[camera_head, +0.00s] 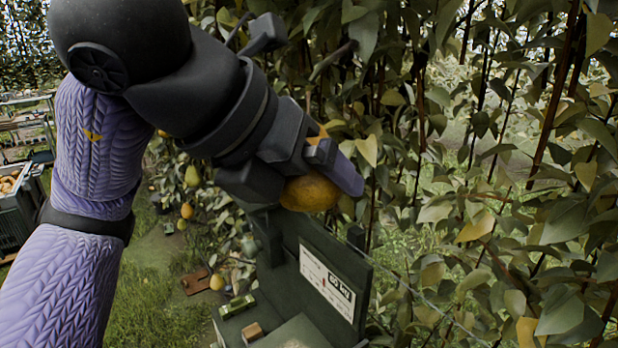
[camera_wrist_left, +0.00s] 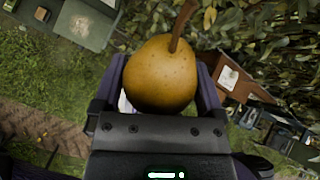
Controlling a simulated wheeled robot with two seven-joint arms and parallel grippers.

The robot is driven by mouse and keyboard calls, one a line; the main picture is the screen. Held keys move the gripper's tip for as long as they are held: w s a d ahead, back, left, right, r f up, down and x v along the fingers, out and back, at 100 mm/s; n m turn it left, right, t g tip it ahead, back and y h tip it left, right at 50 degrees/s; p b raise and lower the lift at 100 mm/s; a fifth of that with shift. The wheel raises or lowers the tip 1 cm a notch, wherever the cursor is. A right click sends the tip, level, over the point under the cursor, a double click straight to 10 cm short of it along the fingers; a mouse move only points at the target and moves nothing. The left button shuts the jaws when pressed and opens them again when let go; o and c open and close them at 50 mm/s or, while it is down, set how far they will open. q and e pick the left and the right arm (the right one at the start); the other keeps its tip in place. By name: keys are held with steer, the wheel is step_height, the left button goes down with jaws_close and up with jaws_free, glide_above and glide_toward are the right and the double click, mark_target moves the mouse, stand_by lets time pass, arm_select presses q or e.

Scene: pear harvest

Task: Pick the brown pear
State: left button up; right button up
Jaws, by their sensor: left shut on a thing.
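A brownish-yellow pear (camera_head: 310,193) is between the fingers of my left gripper (camera_head: 322,178) in the head view. In the left wrist view the pear (camera_wrist_left: 160,76) fills the middle, its brown stem pointing up and to the right. The fingers of my left gripper (camera_wrist_left: 160,88) are shut on its two sides. In the head view part of the pear is hidden behind the gripper. Whether its stem is still joined to a branch cannot be told. My right gripper is not in view.
Dense leafy branches (camera_head: 480,200) fill the right side. A dark green scale (camera_head: 325,270) with a white label stands just below the pear. Other pears (camera_head: 192,176) hang at the left of the foliage. A green crate with fruit (camera_head: 14,205) stands at the far left.

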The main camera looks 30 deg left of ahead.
arm_select(q)
steer(key=shift+s+d+f+m+t+y+b, duration=0.1)
steer(key=shift+s+d+m+t+y+b, duration=0.2)
steer(key=shift+s+t, duration=0.25)
steer(key=shift+s+d+f+m+t+y+b, duration=0.1)
steer(key=shift+s+d+m+t+b, duration=0.1)
steer(key=shift+s+d+t, duration=0.25)
steer(key=s+t+b, duration=0.1)
steer(key=b, duration=0.1)
steer(key=s+d+m+t+y+b, duration=0.1)
steer(key=t+b, duration=0.1)
steer(key=shift+s+d+r, duration=0.2)
steer(key=shift+s, duration=0.2)
